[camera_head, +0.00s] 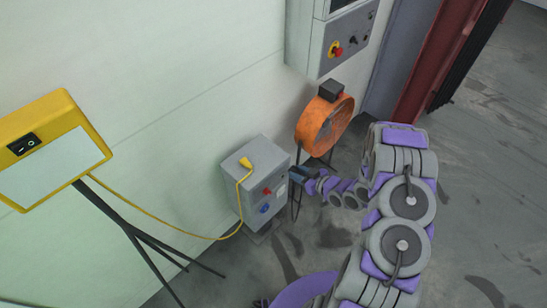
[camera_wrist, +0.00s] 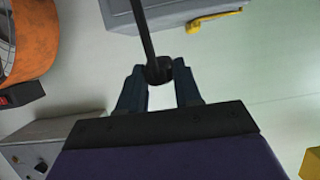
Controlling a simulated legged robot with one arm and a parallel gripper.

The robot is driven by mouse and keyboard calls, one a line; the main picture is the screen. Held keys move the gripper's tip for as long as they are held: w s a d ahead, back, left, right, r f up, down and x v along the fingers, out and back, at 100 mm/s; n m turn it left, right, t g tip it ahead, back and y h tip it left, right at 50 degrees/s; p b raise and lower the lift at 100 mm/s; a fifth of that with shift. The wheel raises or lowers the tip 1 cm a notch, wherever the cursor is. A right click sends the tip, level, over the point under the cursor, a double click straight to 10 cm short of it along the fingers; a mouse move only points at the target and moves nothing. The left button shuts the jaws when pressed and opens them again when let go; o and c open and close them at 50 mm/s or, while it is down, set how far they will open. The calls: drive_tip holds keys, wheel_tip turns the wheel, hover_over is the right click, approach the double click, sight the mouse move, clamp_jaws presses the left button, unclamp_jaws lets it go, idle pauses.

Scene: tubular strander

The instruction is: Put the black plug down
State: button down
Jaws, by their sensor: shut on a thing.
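My gripper (camera_wrist: 160,78) is shut on the black plug (camera_wrist: 158,70) in the wrist view. A black cable runs from the plug to the top of that picture. In the head view my gripper (camera_head: 302,173) is small, just right of the grey power box (camera_head: 240,195), close to the orange fan's stand. The plug cannot be made out there. The power box has a red and a blue socket on its front.
The orange fan (camera_head: 322,125) stands behind my gripper by the wall. A grey control cabinet (camera_head: 340,40) hangs above it. A yellow lamp (camera_head: 55,150) on a black tripod stands at left, its yellow cable running to the yellow plug. Bare floor (camera_head: 480,200) lies right of my arm.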

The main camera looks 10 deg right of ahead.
drive_tip(key=b, duration=0.2)
hover_over(277, 159)
drive_tip(key=s, duration=0.1)
drive_tip(key=shift+s+a+f, duration=0.15)
drive_tip(key=shift+a+f, duration=0.2)
drive_tip(key=shift+f, duration=0.3)
drive_tip(key=shift+w+d, duration=0.4)
drive_tip(key=shift+d, duration=0.2)
drive_tip(key=shift+w+d+f, duration=0.15)
drive_tip(key=shift+w+d, duration=0.05)
drive_tip(key=f, duration=0.1)
drive_tip(key=a+f+b, duration=0.1)
drive_tip(key=f, duration=0.1)
drive_tip(key=shift+f, duration=0.2)
drive_tip(key=shift+a+r, duration=0.1)
drive_tip(key=shift+a, duration=0.3)
drive_tip(key=shift+d+f, duration=0.45)
drive_tip(key=shift+d, duration=0.35)
drive_tip(key=shift+s+a+f, duration=0.1)
drive_tip(key=shift+s+a, duration=0.05)
drive_tip(key=shift+a, duration=0.1)
drive_tip(key=c, duration=1)
unclamp_jaws()
drive_tip(key=shift+s+a, duration=0.1)
drive_tip(key=shift+a, duration=0.15)
drive_tip(key=shift+o, duration=1.1)
drive_tip(key=shift+s+f, duration=0.1)
